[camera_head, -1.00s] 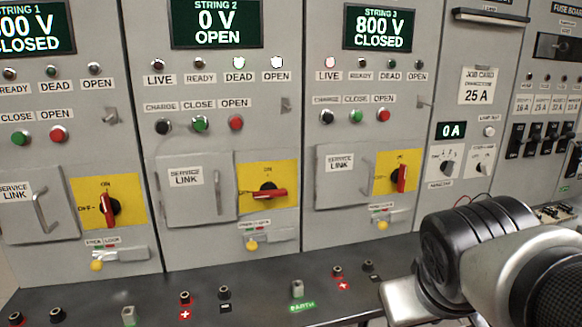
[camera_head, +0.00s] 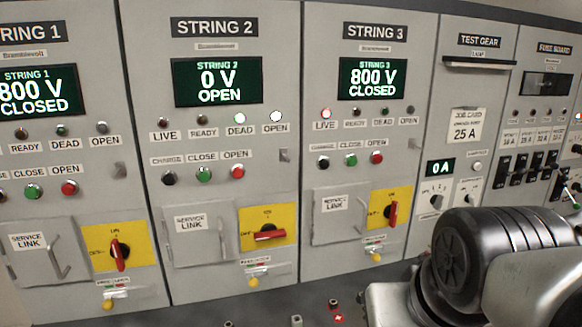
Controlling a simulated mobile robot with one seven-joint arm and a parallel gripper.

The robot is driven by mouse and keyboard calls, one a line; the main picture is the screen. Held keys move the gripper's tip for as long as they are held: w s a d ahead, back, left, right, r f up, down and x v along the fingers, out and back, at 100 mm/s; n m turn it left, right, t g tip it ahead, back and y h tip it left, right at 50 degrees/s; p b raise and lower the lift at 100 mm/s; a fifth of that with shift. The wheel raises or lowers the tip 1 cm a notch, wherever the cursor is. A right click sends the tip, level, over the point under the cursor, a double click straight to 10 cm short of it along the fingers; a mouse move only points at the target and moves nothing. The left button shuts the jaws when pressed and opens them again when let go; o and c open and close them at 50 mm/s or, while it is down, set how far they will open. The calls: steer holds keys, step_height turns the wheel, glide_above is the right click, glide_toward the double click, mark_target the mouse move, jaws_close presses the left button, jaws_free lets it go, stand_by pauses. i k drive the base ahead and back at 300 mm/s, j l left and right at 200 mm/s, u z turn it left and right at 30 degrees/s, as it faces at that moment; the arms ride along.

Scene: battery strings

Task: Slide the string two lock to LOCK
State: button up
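The string 2 lock is a small slide with a yellow knob (camera_head: 253,282) low on the string 2 panel (camera_head: 217,105). It sits below the yellow plate (camera_head: 283,218) of the red rotary handle (camera_head: 268,235). The knob is toward the left of its pale slide plate, and the label above it is too small to read clearly now. The handle lies horizontal. The string 2 display (camera_head: 218,82) reads 0 V OPEN, with the DEAD and OPEN lamps lit. My arm shows at the lower right, apart from this lock; my gripper is out of view.
Similar locks sit under string 1 (camera_head: 108,303) and string 3 (camera_head: 375,257); both displays read 800 V CLOSED and their handles stand upright. A service link door (camera_head: 197,250) with a protruding handle is left of the string 2 switch. A dark ledge with terminals runs below.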

mark_target(253, 282)
steer(key=u, duration=0.7)
